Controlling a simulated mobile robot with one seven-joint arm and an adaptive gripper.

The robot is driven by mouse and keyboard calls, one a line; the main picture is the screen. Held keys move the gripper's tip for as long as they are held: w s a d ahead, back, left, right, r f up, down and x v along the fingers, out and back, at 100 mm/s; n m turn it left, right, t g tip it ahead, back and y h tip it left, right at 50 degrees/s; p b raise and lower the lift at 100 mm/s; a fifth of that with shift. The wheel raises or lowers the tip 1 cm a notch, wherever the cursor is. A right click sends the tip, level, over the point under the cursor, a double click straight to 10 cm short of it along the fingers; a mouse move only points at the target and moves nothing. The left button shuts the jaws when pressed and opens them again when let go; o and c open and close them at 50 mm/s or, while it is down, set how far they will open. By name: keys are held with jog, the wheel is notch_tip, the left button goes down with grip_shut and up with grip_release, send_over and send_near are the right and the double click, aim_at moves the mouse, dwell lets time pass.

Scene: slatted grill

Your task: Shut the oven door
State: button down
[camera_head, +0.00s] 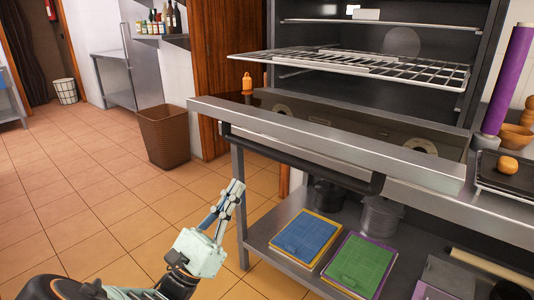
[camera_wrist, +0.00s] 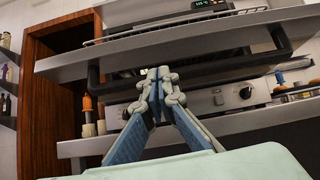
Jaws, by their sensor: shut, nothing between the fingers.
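The oven door (camera_head: 310,137) is open, folded down flat in front of the dark oven cavity (camera_head: 345,45). A dark bar handle (camera_head: 300,160) hangs along its front underside. In the wrist view the door's metal front edge (camera_wrist: 190,45) spans the top, with the handle (camera_wrist: 97,78) below it. My gripper (camera_head: 237,186) is shut and empty, pointing up, in front of and below the left part of the door. In the wrist view its fingertips (camera_wrist: 158,74) overlap the handle's area; I cannot tell if they touch it.
A wire rack (camera_head: 360,68) sticks out of the oven above the door. Below is a shelf with a blue board (camera_head: 307,238), a green board (camera_head: 358,265) and pots (camera_head: 380,213). A brown basket (camera_head: 165,135) stands left. The tiled floor around my gripper is clear.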

aim_at(256, 148)
jog(key=shift+y, duration=0.3)
jog(key=shift+s+a+r+b+x, duration=0.15)
jog(key=shift+b+x, duration=0.25)
jog(key=shift+x, duration=1.35)
jog(key=shift+s+r+b+x, duration=0.15)
jog(key=shift+b+x, duration=0.25)
jog(key=shift+x, duration=1.4)
jog(key=shift+s+a+r+b+x, duration=0.15)
jog(key=shift+b+x, duration=0.25)
jog(key=shift+x, duration=1.35)
jog(key=shift+w+d+r, duration=0.1)
jog(key=shift+r, duration=0.05)
